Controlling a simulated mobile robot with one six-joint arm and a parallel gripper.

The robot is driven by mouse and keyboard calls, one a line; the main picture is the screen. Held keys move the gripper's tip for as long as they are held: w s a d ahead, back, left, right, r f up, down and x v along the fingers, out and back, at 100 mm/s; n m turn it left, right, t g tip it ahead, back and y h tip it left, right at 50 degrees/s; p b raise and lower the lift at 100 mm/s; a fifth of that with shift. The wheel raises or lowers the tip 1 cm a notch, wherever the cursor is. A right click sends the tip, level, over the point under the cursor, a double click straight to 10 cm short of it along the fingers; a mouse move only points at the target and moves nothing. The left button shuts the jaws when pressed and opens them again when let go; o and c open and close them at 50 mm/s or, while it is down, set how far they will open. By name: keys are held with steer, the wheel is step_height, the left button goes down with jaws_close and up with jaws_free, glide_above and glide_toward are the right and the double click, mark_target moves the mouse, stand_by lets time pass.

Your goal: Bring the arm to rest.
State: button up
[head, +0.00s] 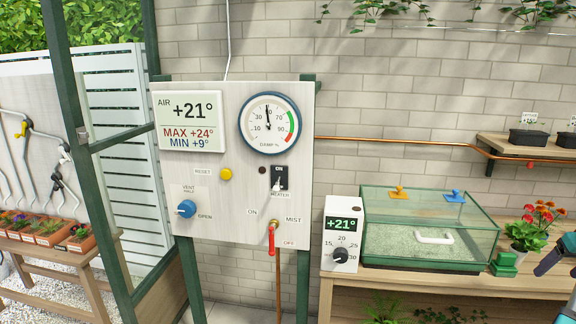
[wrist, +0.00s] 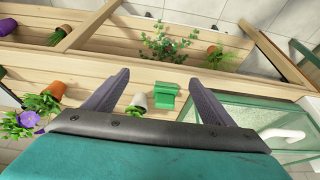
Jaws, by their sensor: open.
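My gripper (wrist: 160,77) is open, with its two dark fingers spread apart and nothing between them. In the head view only a part of my gripper (head: 549,264) shows at the right edge, to the right of the wooden bench (head: 440,283) top's small green block (head: 504,264). In the wrist view the green block (wrist: 165,95) and a white pot (wrist: 137,105) with a plant lie below, in line with the gap. The rest of my arm is mostly out of view.
A glass-sided case (head: 430,225) with a white handle stands left of my gripper, beside a white thermostat box (head: 343,235). A plant with red flowers (head: 535,225) is close to my gripper. A control panel (head: 235,165) stands at left centre.

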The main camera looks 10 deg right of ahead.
steer(key=w+a+f+g+y, duration=0.1)
steer(key=w+a+f, duration=0.3)
steer(key=a+f, duration=0.45)
steer(key=w+a+f+g+y, duration=0.1)
steer(key=w+a+f, duration=0.3)
steer(key=a+f, duration=0.5)
steer(key=w+a+f+y, duration=0.1)
steer(key=w+a+f, duration=0.3)
steer(key=a+f, duration=0.45)
steer(key=s+a+f+n+g, duration=0.1)
steer(key=a+f+g, duration=0.1)
steer(key=a+f, duration=0.85)
steer(key=s+a+f+g, duration=0.1)
steer(key=s+a+f, duration=0.2)
steer(key=a+f, duration=0.25)
steer(key=s+a+f+n+g, duration=0.1)
steer(key=s+a+f, duration=0.3)
steer(key=a, duration=0.3)
steer(key=s+a+f+g, duration=0.1)
steer(key=s+a+f, duration=0.25)
steer(key=a, duration=0.35)
steer(key=s+a+f+g+h, duration=0.1)
steer(key=s+a+f, duration=0.3)
steer(key=s, duration=0.4)
steer(key=s+a+f+n+g, duration=0.1)
steer(key=s+a+f, duration=0.3)
steer(key=s+a, duration=0.3)
steer(key=shift+s+a+n+g+h, duration=0.15)
steer(key=shift+s+n+g+h, duration=0.2)
steer(key=shift+s, duration=0.8)
